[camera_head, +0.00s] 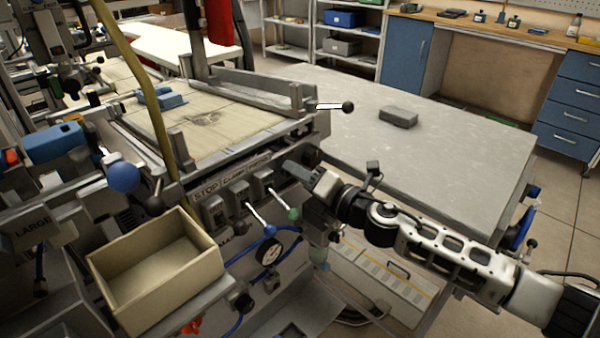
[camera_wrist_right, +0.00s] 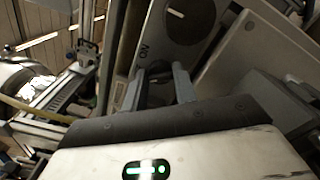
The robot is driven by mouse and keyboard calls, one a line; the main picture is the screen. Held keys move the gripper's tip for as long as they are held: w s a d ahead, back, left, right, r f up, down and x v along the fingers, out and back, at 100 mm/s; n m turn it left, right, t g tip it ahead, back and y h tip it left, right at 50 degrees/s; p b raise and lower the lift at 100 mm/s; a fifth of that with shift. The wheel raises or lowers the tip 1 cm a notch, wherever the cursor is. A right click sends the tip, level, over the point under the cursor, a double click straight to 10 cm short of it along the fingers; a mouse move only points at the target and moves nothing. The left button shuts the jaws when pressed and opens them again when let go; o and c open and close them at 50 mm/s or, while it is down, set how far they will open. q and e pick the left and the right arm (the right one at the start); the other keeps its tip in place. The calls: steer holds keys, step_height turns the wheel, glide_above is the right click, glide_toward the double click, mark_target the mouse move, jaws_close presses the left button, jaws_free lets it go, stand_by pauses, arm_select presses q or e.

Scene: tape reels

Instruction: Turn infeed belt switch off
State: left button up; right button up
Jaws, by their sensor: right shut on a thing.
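My right gripper (camera_head: 308,180) reaches in from the right to the front of the machine, just right of the lever panel. In the right wrist view, its two grey fingers (camera_wrist_right: 168,84) are shut on a small dark switch part (camera_wrist_right: 156,73). This sits on a grey switch plate (camera_wrist_right: 143,48) with "ON" printed beside the fingers. A round dark disc (camera_wrist_right: 191,14) shows farther along the plate. The fingers partly hide the switch, so I cannot tell its position. In the head view the switch is hidden behind the gripper. My left gripper is not in view.
An open wooden box (camera_head: 155,270) stands lower left. A grey table (camera_head: 450,150) behind bears a dark grey block (camera_head: 398,116) and is otherwise mostly clear.

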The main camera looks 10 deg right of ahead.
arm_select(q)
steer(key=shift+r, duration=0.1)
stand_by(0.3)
arm_select(e)
steer(key=o, duration=1)
steer(key=shift+c, duration=0.2)
arm_select(q)
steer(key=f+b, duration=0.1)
steer(key=b, duration=0.3)
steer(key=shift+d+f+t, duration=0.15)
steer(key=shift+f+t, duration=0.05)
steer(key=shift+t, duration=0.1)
arm_select(e)
steer(key=v, duration=1.6)
steer(key=shift+f, duration=0.15)
